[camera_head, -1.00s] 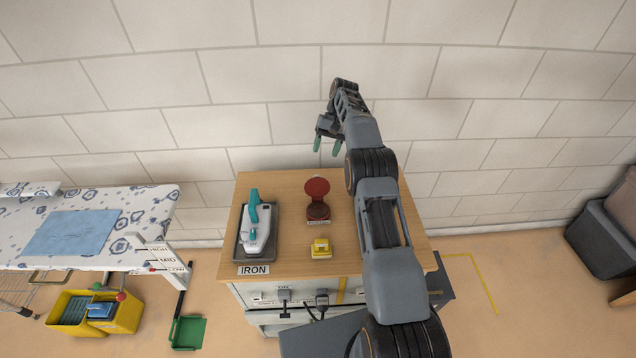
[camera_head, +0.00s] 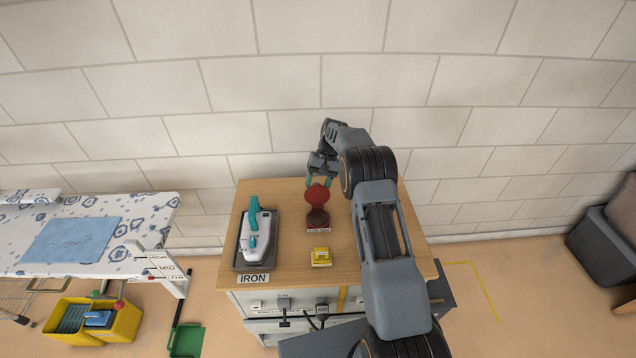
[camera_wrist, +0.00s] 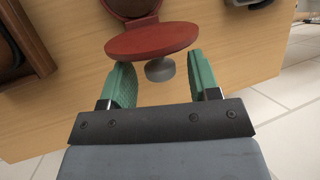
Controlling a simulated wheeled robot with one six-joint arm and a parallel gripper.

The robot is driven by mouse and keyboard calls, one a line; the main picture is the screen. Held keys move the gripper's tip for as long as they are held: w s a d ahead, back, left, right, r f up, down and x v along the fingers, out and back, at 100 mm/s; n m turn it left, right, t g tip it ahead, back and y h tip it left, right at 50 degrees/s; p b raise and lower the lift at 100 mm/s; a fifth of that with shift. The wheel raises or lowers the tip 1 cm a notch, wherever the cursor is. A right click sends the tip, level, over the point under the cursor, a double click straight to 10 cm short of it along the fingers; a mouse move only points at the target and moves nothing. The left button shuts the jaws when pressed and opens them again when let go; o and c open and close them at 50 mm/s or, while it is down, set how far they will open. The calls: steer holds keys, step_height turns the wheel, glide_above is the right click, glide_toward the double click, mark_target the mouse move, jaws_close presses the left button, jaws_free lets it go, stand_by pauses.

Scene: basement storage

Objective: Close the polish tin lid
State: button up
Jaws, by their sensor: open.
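The polish tin (camera_head: 318,217) is dark red-brown and stands on the wooden cabinet top. Its red lid (camera_head: 317,195) is raised open at the tin's back, toward the wall. My gripper (camera_head: 320,182) is open just behind the lid, its green fingers pointing down. In the wrist view the red lid (camera_wrist: 152,40) is seen close up, with a grey knob (camera_wrist: 160,69) on it between my open fingers (camera_wrist: 162,82). Part of the tin body (camera_wrist: 130,8) shows beyond the lid at the top edge. I cannot tell whether a finger touches the lid.
An iron (camera_head: 256,230) rests on its dark tray at the left of the cabinet top (camera_head: 288,212). A small yellow block (camera_head: 321,257) lies in front of the tin. The block wall is close behind the cabinet. An ironing board (camera_head: 150,215) stands at the left.

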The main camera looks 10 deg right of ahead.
jaws_close()
stand_by(0.5)
